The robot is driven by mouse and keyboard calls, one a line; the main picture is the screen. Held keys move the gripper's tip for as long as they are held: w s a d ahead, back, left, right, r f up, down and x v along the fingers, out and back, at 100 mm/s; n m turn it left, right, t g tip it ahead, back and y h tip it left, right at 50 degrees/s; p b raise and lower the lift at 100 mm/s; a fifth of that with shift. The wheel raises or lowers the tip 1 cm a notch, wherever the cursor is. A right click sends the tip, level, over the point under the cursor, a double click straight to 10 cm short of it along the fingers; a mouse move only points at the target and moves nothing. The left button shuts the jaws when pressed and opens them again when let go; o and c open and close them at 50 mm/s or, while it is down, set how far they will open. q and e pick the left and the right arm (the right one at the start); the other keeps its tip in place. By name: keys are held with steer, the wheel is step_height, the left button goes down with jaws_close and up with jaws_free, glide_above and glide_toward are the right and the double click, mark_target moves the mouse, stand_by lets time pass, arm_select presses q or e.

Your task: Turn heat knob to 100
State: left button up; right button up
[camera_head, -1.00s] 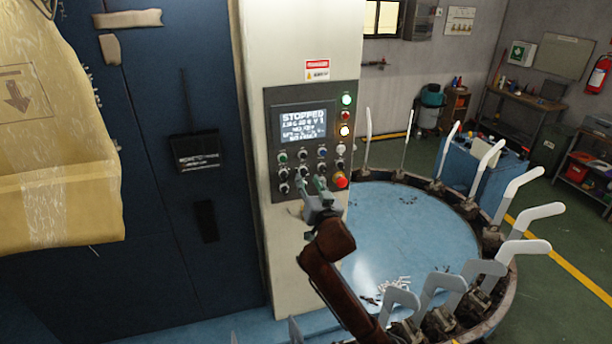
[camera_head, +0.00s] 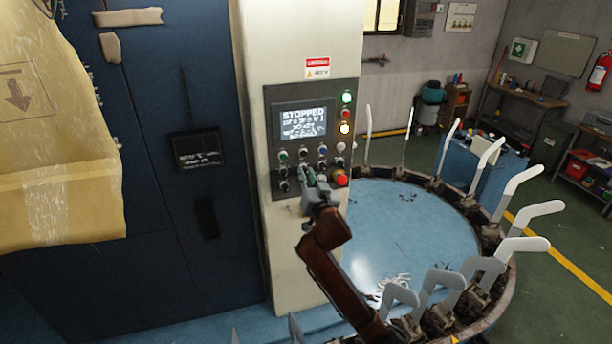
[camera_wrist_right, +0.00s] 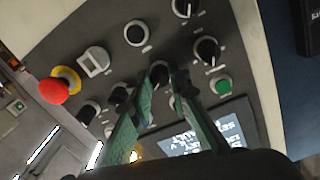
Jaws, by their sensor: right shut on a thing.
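The grey control panel (camera_head: 268,125) is on a pale machine column, with several black knobs and buttons below a lit screen (camera_head: 302,121) that reads STOPPED. My right gripper (camera_head: 313,176) is at the lower rows of the panel. In the right wrist view, the green fingers of my right gripper (camera_wrist_right: 163,78) are closed about a black knob (camera_wrist_right: 158,70), one finger on each side. The knob's label and pointer are too small or hidden to read. Which knob is the heat knob, I cannot tell. My left gripper is not in view.
A red emergency button (camera_head: 341,180) with a yellow collar sits close to the right gripper; it also shows in the wrist view (camera_wrist_right: 54,91). Other knobs (camera_wrist_right: 206,49) are close around the fingers.

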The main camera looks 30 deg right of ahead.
jaws_close()
steer(key=shift+n+p, duration=0.6)
steer(key=shift+n, duration=0.2)
steer(key=n+p, duration=0.2)
steer(key=n, duration=0.1)
steer(key=shift+n, duration=0.3)
steer(key=n+p, duration=0.3)
steer(key=n, duration=0.3)
steer(key=shift+n, duration=0.3)
steer(key=n+p, duration=0.2)
steer(key=n, duration=0.1)
steer(key=shift+d+n+y, duration=0.1)
steer(key=shift+n+y, duration=0.2)
steer(key=n+p, duration=0.2)
steer(key=n, duration=0.2)
steer(key=shift+t, duration=0.3)
steer(key=n+p, duration=0.1)
steer(key=n, duration=0.1)
steer(key=shift+n, duration=0.3)
steer(key=shift+f+n+y+p, duration=0.1)
steer(key=shift+n+y+p, duration=0.35)
steer(key=shift+n, duration=1.05)
